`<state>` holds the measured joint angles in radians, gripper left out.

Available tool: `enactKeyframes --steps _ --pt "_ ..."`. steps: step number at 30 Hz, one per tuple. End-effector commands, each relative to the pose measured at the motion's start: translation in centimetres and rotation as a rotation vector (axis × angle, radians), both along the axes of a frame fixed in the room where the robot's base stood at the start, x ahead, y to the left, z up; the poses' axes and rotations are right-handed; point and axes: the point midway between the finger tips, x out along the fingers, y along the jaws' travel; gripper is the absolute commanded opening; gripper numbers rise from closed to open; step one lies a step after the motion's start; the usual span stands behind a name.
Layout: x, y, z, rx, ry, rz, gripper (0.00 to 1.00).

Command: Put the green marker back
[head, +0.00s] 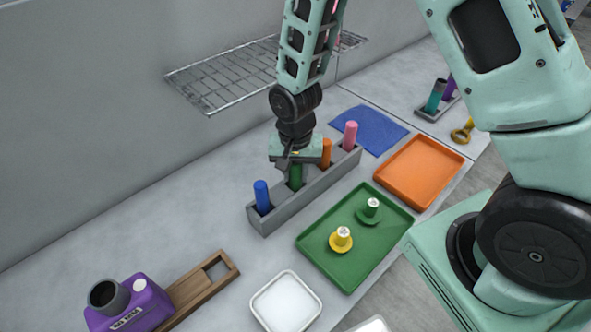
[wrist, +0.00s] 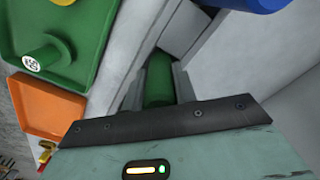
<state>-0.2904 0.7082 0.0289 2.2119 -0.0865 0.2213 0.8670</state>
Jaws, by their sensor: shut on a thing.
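The green marker (head: 296,178) stands upright at the grey rack (head: 312,197), between the blue marker (head: 262,196) and the orange marker (head: 326,152). My gripper (head: 289,164) is above the rack and shut on the green marker, whose upper part is covered by the gripper. The green marker also shows between the fingers in the wrist view (wrist: 159,78). Its lower end is at the rack's slot; how deep it sits cannot be told. A pink marker (head: 350,134) stands at the rack's far end.
A green tray (head: 335,272) with green and yellow knobbed pieces lies in front of the rack, and an orange tray (head: 420,172) is to its right. A blue mat (head: 368,129) and wire shelf (head: 235,77) are behind.

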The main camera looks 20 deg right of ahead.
Motion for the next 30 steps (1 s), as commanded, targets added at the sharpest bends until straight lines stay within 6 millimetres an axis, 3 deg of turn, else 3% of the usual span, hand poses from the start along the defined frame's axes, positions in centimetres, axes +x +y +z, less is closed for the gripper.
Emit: enactKeyframes --steps 6,7,9,22,30 --pt "0.0 0.0 -0.4 0.0 0.0 -0.001 0.08" --pt "0.0 0.0 -0.3 0.0 0.0 -0.001 0.33" --pt "0.0 0.0 -0.3 0.0 0.0 -0.001 0.49" --pt "0.1 0.0 0.6 0.0 -0.001 -0.001 0.49" --pt "0.1 0.0 4.9 0.002 -0.005 -0.001 0.49"
